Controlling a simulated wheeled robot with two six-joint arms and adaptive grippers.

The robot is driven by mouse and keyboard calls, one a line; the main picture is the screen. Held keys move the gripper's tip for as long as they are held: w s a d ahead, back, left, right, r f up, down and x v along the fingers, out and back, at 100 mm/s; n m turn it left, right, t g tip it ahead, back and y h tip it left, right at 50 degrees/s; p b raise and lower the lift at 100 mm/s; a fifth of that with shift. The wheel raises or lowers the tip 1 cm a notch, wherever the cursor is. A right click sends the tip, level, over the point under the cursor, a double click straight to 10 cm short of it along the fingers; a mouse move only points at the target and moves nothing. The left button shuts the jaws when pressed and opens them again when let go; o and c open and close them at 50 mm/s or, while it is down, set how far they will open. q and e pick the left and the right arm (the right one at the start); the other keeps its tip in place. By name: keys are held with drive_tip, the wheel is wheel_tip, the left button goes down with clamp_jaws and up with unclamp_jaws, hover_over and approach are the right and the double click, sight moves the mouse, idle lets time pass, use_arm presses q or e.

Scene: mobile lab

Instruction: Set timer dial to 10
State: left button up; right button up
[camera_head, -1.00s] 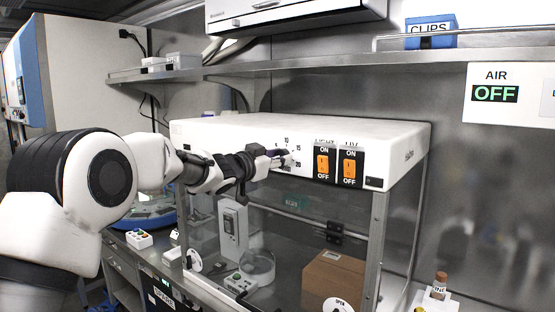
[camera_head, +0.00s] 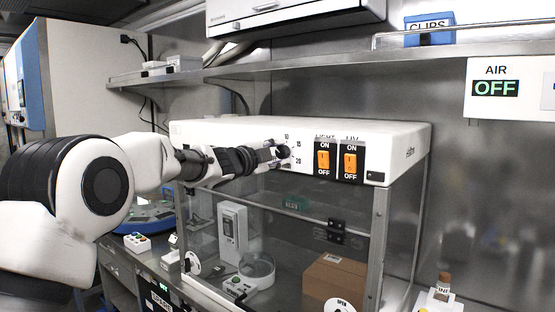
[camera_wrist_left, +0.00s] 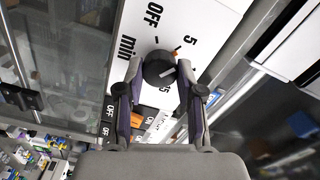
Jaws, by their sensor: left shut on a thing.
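The black timer dial (camera_head: 283,151) is on the white front panel of the cabinet (camera_head: 225,131). The numbers 10, 15 and 20 show around it in the head view. In the left wrist view, the dial (camera_wrist_left: 158,67) is between the fingertips, with OFF, 5, 15 and min printed around it. A pale mark shows on its lower right edge there; I cannot tell exactly which number it points at. My left gripper (camera_head: 273,153) reaches in from the left and is shut on the dial; it also shows in the left wrist view (camera_wrist_left: 158,82). My right gripper is out of view.
Orange LIGHT (camera_head: 322,162) and UV (camera_head: 350,163) switches sit right of the dial. A metal shelf (camera_head: 330,61) runs above the cabinet. Behind the glass are a brown box (camera_head: 333,278) and a white device (camera_head: 232,232). The counter is crowded.

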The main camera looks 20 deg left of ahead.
use_arm(q)
drive_tip(key=m+b, duration=0.2)
drive_tip(key=m, duration=0.3)
drive_tip(key=shift+f+m, duration=0.15)
drive_tip(key=shift+m, duration=0.15)
drive_tip(key=m+b, duration=0.2)
drive_tip(key=m, duration=0.2)
drive_tip(key=shift+m, duration=0.4)
drive_tip(key=shift+f, duration=0.1)
drive_tip(key=o, duration=1.2)
drive_tip(key=shift+c, duration=0.2)
